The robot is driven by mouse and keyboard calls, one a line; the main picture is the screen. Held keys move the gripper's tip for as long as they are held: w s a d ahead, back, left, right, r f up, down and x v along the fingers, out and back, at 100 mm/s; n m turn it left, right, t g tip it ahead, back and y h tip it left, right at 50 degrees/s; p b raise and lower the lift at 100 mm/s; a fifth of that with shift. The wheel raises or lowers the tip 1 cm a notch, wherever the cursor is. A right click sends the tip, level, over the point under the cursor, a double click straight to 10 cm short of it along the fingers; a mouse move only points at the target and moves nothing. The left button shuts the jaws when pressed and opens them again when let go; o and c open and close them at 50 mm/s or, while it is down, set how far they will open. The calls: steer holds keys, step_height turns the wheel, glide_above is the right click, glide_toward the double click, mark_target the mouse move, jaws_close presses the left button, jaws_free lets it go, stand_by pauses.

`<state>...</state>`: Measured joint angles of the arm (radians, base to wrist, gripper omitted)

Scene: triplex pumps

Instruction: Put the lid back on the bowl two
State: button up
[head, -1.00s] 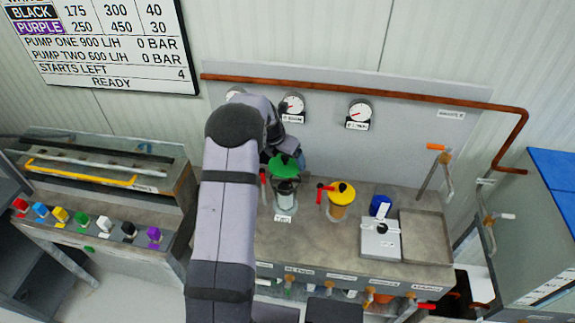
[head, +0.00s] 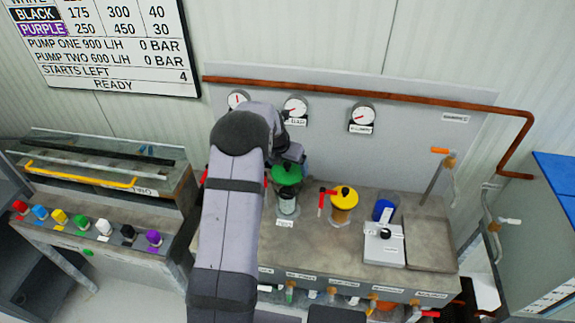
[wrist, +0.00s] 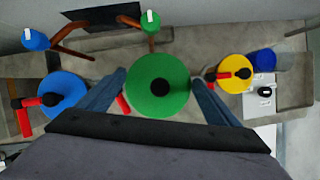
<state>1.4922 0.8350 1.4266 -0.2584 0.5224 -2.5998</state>
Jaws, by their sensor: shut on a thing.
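The green round lid (head: 287,173) with its dark knob (wrist: 160,86) shows between my gripper's fingers in the wrist view, and my gripper (wrist: 158,80) is shut on it. In the head view the lid is at the bench's left-middle, below my wrist. A clear glass bowl (head: 287,206) with a small label in front shows just under and in front of the lid. I cannot tell whether the lid touches its rim. A yellow-lidded bowl (head: 344,200) stands to the right, and a blue-lidded one (wrist: 63,94) to the left, hidden by my arm in the head view.
Red handles (head: 322,200) stick out beside the bowls. A blue cup (head: 384,210), a white box (head: 383,248) and a shallow tray (head: 428,240) stand to the right. Gauges (head: 295,108) and a copper pipe (head: 400,94) are on the back panel.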

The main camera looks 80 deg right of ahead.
mark_target(286, 172)
steer(key=shift+f+b, duration=1.25)
steer(key=shift+f, duration=0.9)
steer(key=shift+p, duration=0.6)
steer(key=shift+f+p, duration=0.2)
steer(key=shift+p, duration=0.2)
stand_by(1.5)
steer(key=o, duration=0.9)
steer(key=shift+o, duration=0.2)
steer(key=shift+r, duration=0.1)
steer(key=shift+r+p, duration=2.35)
steer(key=shift+r, duration=1.05)
